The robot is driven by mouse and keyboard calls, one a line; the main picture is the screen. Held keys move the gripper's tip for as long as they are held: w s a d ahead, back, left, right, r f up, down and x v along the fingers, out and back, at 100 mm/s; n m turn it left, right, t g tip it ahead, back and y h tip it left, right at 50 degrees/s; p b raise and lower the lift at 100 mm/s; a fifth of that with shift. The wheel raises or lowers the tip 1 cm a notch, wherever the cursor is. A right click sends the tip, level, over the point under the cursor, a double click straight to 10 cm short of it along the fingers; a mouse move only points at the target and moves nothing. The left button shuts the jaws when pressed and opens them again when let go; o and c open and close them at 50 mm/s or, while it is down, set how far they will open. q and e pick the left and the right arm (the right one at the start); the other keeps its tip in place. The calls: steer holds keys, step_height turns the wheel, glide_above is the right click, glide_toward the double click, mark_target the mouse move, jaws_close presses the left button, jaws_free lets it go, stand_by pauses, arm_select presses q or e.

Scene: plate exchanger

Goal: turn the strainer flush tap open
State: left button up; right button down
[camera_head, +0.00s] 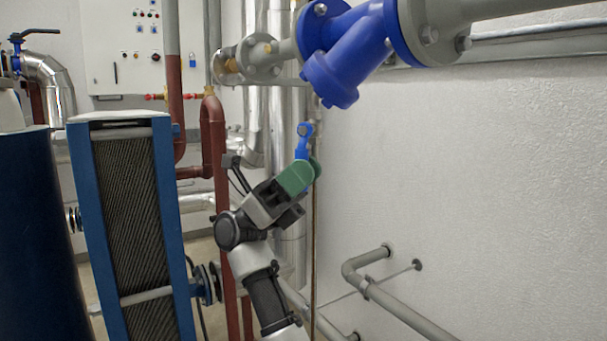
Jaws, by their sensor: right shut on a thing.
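The blue Y-shaped strainer (347,53) sits in the grey pipe at the top, its capped leg slanting down to the left. Below it is a small tap with a blue lever handle (304,140), the strainer flush tap. My right gripper (306,169), with green fingers, reaches up from below and is shut on the lower part of the blue handle. The fingers hide part of the handle. The tap's body is small and hard to make out. My left gripper is not in view.
A plate exchanger with a blue frame (83,220) stands at the left. Red-brown pipes (219,150) and a silver insulated pipe (282,105) run behind my right arm. Grey pipes (396,309) come from the wall at lower right. A control cabinet (125,60) hangs behind.

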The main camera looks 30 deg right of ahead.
steer(key=shift+r, duration=0.1)
steer(key=c, duration=1.1)
jaws_free()
steer(key=v, duration=1.1)
steer(key=shift+s, duration=0.1)
